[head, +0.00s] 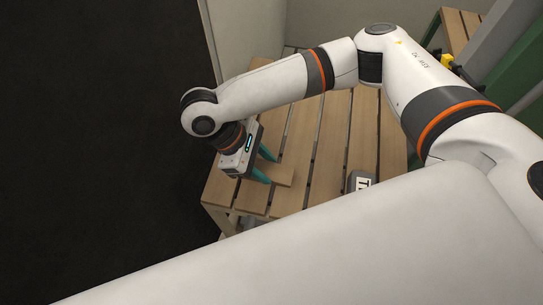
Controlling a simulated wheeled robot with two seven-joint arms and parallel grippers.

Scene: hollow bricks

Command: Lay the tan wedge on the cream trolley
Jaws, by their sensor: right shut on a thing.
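My right gripper (265,165), with teal fingers, is low over the left front part of a slatted wooden bench. It is shut on a flat tan piece, which looks like the tan wedge (280,173). The piece is close to the slats; I cannot tell whether it touches them. Part of it is hidden by the fingers. I cannot make out a cream trolley in this view. My left gripper is not in view.
The slatted bench (301,140) has bare slats around the gripper. A dark grey object with a white lettered label (359,182) is on it to the right, partly hidden by my white arm link. Dark floor (100,130) lies left. A pale wall stands behind.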

